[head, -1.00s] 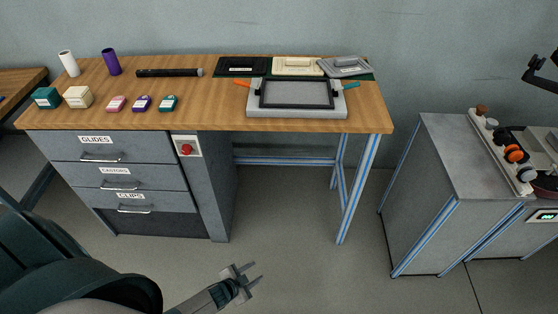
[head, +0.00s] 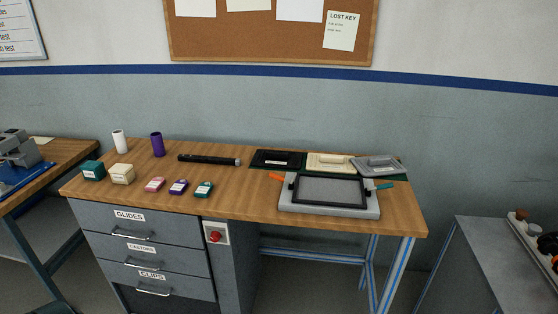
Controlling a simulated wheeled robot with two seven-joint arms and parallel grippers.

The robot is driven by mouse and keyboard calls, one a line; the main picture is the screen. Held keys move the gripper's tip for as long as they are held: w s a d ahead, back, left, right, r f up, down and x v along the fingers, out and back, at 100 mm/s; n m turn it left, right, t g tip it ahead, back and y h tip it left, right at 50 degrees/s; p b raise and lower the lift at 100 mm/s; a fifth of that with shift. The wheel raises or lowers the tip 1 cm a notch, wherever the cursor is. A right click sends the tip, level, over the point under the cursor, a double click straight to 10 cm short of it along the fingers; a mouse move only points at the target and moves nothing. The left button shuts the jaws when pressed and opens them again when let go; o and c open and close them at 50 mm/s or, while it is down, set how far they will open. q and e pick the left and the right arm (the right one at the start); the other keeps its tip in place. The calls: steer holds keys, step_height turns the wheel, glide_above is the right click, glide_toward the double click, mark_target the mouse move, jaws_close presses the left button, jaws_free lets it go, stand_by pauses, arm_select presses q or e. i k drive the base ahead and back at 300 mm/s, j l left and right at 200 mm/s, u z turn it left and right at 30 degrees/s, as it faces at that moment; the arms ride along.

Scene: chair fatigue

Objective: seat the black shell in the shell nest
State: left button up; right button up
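The black shell (head: 277,158) lies at the back right of the wooden bench, on a dark green mat, left of the cream shell (head: 328,163). A grey shell (head: 379,166) lies right of the cream one and looks slightly tilted. In front of them is a grey fixture with a black rectangular frame (head: 331,206), an orange handle at its left and a teal one at its right. It may be the shell nest; no label on it is readable. It appears to hold no shell. Neither of my grippers shows in the head view now.
The wooden bench (head: 240,205) also bears a black cylinder (head: 209,160), white and purple cylinders, and several small boxes at the left. Labelled drawers and a red button (head: 215,237) are below. A grey cabinet (head: 480,262) stands at the right, with a floor gap between.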

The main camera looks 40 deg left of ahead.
mark_target(309, 193)
steer(key=i+u, duration=0.1)
steer(key=u, duration=0.75)
steer(key=i+l+u, duration=0.3)
steer(key=u, duration=0.15)
steer(key=i+l+u, duration=0.3)
steer(key=l+u, duration=0.15)
steer(key=i+l, duration=0.2)
steer(key=l, duration=0.15)
steer(key=i+l, duration=0.2)
steer(key=l, duration=0.2)
steer(key=i+l+u, duration=0.1)
steer(key=l, duration=0.25)
steer(key=i, duration=0.05)
